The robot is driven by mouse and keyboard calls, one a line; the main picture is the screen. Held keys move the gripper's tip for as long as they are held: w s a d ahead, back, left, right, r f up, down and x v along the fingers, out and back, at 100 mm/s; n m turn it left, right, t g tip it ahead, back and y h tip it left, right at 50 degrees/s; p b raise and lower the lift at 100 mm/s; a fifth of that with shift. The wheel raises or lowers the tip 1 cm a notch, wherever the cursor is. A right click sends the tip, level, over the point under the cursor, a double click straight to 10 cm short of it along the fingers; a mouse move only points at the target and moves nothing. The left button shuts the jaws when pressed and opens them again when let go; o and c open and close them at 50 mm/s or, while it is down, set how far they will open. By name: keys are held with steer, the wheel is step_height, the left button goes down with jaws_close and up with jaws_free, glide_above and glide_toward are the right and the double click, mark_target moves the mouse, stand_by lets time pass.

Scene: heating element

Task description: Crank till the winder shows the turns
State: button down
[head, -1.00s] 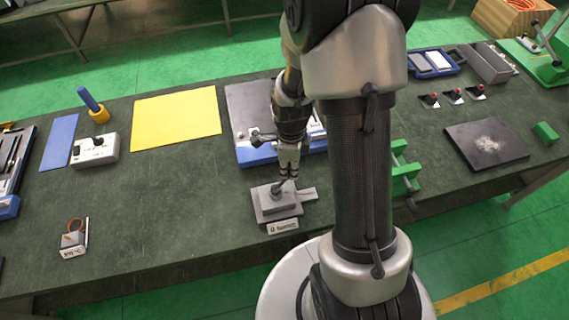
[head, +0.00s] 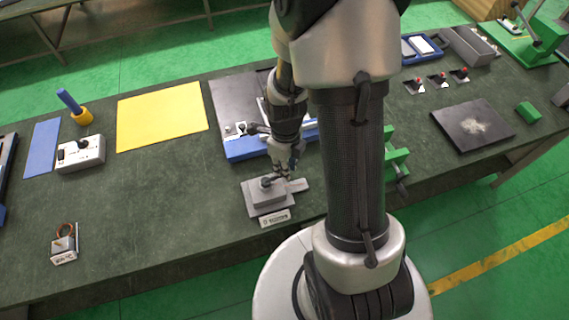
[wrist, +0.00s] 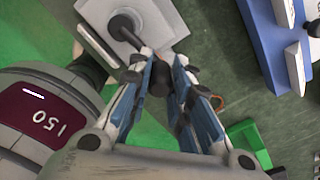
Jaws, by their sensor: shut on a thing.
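The winder (head: 264,203) is a grey stepped block near the table's front edge, with a dark crank on top. In the wrist view the winder (wrist: 163,20) is at the top, with the crank's round hub (wrist: 122,26) and an arm running down to a black knob (wrist: 159,78). My gripper (head: 284,173) is beside the hub, to its right and slightly behind in the head view. In the wrist view my gripper (wrist: 160,72) has its blue-grey fingers shut around the knob. A small white plate (head: 275,218) in front of the winder is too small to read.
A blue-edged tray (head: 240,147) lies just behind the winder. A green clamp-like fixture (head: 397,160) is to the right, partly behind my arm. A small coil unit (head: 64,243) and a grey switch box (head: 80,155) are to the left. The table between them is clear.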

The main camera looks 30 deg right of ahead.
steer(key=c, duration=1.8)
jaws_free()
steer(key=o, duration=0.3)
steer(key=shift+d+r, duration=0.1)
steer(key=shift+r, duration=0.2)
steer(key=shift+o, duration=0.3)
step_height(320, 180, up, 12)
steer(key=shift+f, duration=0.25)
